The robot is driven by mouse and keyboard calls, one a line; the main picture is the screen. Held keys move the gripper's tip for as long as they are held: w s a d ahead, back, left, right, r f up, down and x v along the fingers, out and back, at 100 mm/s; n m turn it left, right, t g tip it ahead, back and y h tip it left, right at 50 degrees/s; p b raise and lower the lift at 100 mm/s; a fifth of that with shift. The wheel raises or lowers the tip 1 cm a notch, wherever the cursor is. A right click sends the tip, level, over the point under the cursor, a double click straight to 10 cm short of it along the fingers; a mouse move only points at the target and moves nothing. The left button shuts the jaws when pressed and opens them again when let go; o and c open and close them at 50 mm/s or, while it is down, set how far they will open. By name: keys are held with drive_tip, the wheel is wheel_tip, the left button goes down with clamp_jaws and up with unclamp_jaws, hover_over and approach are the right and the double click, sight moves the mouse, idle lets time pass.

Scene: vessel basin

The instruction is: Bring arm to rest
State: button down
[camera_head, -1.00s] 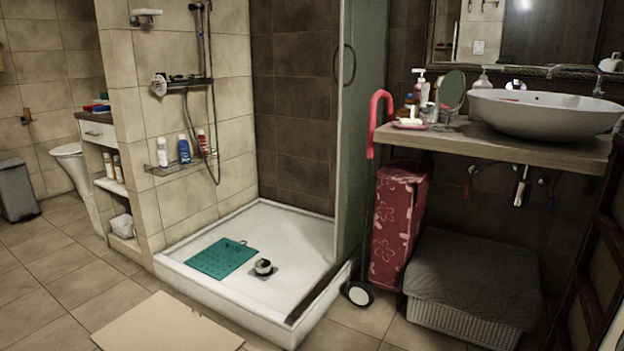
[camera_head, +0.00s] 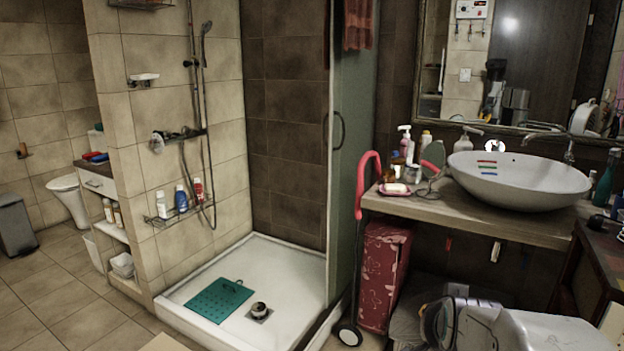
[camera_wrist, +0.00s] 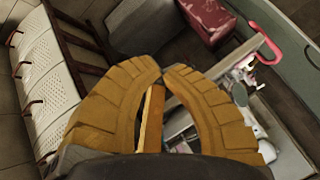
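My gripper (camera_wrist: 165,72) shows in the wrist view as two ridged yellow-brown fingers. They bow outward and their tips come together, with nothing visible held between them. Through the gap between the fingers I see a wooden edge and part of the counter area. In the head view a whitish part of my arm (camera_head: 495,325) shows at the bottom right, in front of the washstand. The gripper itself is not in the head view.
The white basin (camera_head: 520,182) stands on a wooden counter (camera_head: 440,208), with coloured strips in it. A red flowered trolley bag (camera_head: 383,275) stands left of my arm. The shower tray (camera_head: 290,265) holds a teal mat (camera_head: 218,300). A dark wooden rack (camera_wrist: 80,42) shows in the wrist view.

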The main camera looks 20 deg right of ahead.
drive_tip(key=s+a+r+n+g+y+p, duration=0.2)
drive_tip(key=s+a+r+n+p, duration=0.4)
drive_tip(key=a, duration=0.4)
drive_tip(key=s+a+r+n+g+y+p, duration=0.1)
drive_tip(key=s+a+r+n+y+p, duration=0.2)
drive_tip(key=s+a+r+n+p, duration=0.3)
drive_tip(key=a+n+p, duration=0.1)
drive_tip(key=a, duration=0.2)
drive_tip(key=shift+a+r+g+p, duration=0.35)
drive_tip(key=shift+a+g, duration=0.05)
